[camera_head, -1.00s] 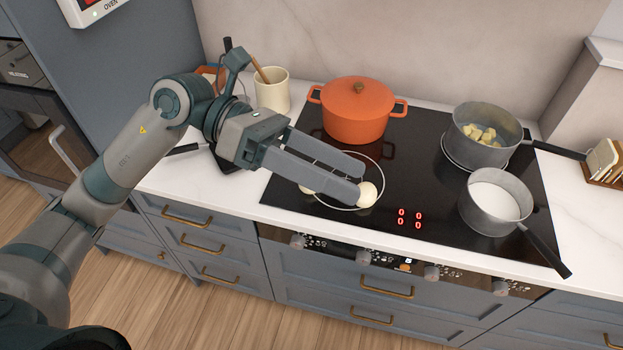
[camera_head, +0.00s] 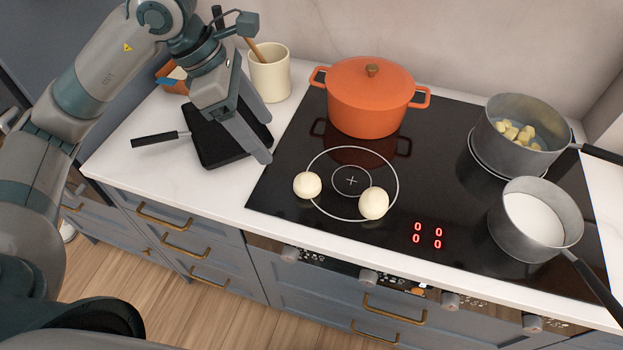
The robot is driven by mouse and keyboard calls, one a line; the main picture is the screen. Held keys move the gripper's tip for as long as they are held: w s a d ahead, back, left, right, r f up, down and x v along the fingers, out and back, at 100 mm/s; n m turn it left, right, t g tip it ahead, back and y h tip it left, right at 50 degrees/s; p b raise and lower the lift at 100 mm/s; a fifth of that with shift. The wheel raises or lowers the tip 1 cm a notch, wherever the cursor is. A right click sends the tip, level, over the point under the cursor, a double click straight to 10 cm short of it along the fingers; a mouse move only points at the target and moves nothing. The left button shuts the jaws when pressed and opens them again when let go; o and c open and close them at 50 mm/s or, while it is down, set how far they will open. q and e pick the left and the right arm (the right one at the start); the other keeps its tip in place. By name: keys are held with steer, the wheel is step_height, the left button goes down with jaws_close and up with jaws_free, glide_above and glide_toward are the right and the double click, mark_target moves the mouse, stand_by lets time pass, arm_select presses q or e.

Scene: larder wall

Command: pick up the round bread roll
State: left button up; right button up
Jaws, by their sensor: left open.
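Two pale round rolls lie on the black cooktop at the marked front-left ring. One round roll (camera_head: 307,185) is on the ring's left edge and the other round roll (camera_head: 374,203) is on its lower right edge. My left gripper (camera_head: 262,152) is left of both rolls, above the dark square pan, with its fingers pointing down and to the right. It is open, and I see nothing between its fingers. My right gripper is not in view.
The dark square pan (camera_head: 208,143) sits on the white counter under my left gripper. An orange lidded pot (camera_head: 371,98), a pot of yellow chunks (camera_head: 490,143) and a saucepan of white liquid (camera_head: 504,235) stand on the cooktop. A cream utensil crock (camera_head: 269,75) is behind.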

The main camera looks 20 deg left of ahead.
arm_select(q)
steer(key=shift+s+r, duration=0.1)
steer(key=shift+s, duration=0.1)
steer(key=p, duration=0.2)
glide_toward(300, 181)
steer(key=p+x, duration=0.1)
steer(key=x, duration=0.3)
steer(key=shift+s+p, duration=0.1)
steer(key=shift+p, duration=0.3)
steer(key=shift+d+f, duration=0.15)
steer(key=shift+f, duration=0.5)
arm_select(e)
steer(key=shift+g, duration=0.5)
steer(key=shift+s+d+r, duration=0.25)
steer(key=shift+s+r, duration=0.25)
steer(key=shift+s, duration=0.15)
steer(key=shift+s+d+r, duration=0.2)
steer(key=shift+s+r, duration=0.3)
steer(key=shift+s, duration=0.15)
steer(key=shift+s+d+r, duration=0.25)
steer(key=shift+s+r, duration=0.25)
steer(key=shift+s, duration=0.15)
